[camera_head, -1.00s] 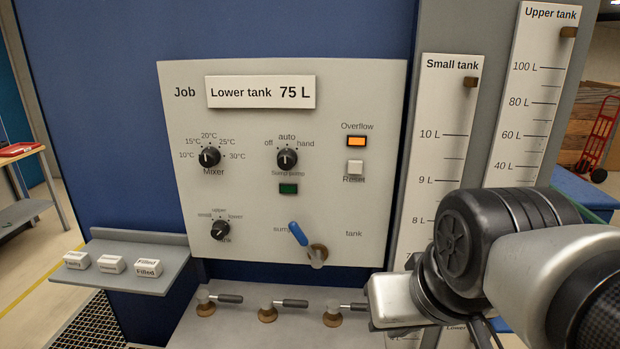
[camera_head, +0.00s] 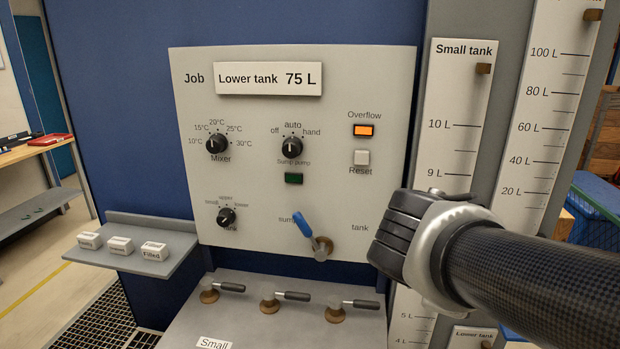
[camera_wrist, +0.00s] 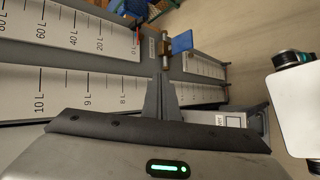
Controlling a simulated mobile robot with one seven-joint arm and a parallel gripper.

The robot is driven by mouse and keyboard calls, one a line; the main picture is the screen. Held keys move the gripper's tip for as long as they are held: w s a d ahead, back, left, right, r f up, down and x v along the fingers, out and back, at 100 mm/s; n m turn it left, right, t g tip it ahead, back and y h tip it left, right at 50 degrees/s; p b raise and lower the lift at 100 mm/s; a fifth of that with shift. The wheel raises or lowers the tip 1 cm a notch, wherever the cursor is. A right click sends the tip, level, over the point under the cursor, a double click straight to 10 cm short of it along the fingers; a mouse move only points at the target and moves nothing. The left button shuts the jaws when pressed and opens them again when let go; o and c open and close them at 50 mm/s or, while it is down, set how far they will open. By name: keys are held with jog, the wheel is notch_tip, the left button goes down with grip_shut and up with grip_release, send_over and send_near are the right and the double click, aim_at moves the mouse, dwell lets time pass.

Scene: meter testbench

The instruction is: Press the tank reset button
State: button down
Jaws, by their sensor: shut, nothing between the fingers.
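The reset button (camera_head: 361,157) is a small pale square on the grey-white control panel (camera_head: 270,250), above the word Reset. Directly above it the Overflow lamp (camera_head: 363,130) glows orange. In the head view my arm comes in from the right and its dark end covers the panel's lower right edge, below and right of the button. My fingers cannot be made out there. In the wrist view my gripper (camera_wrist: 161,78) is shut and empty, its fingers in front of the tank scales. The reset button is not in the wrist view.
The panel also carries a mixer knob (camera_head: 217,143), a pump knob (camera_head: 292,147), a tank knob (camera_head: 227,216) and a blue-handled valve (camera_head: 303,224). Several small valves stand on the ledge below. A shelf (camera_head: 135,240) with labelled blocks juts out at left. Tank scales (camera_head: 462,110) stand at right.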

aim_at(355, 165)
jog(key=w+a+r+n+t+b, duration=0.1)
jog(key=w+a+r+n+t, duration=0.15)
jog(key=w+n, duration=0.3)
jog(key=w+a+r+n+t+b, duration=0.1)
jog(key=w+a+n+t+b, duration=0.1)
jog(key=w+n+t, duration=0.3)
jog(key=w+a+n+t+y+b, duration=0.1)
jog(key=w+a+n+t+y, duration=0.2)
jog(key=a+n, duration=0.9)
jog(key=w+y, duration=0.2)
jog(key=w, duration=0.2)
jog(key=shift+f, duration=0.3)
jog(key=shift+n+t, duration=0.25)
jog(key=p+x, duration=0.1)
jog(key=x, duration=1.3)
jog(key=shift+d, duration=0.1)
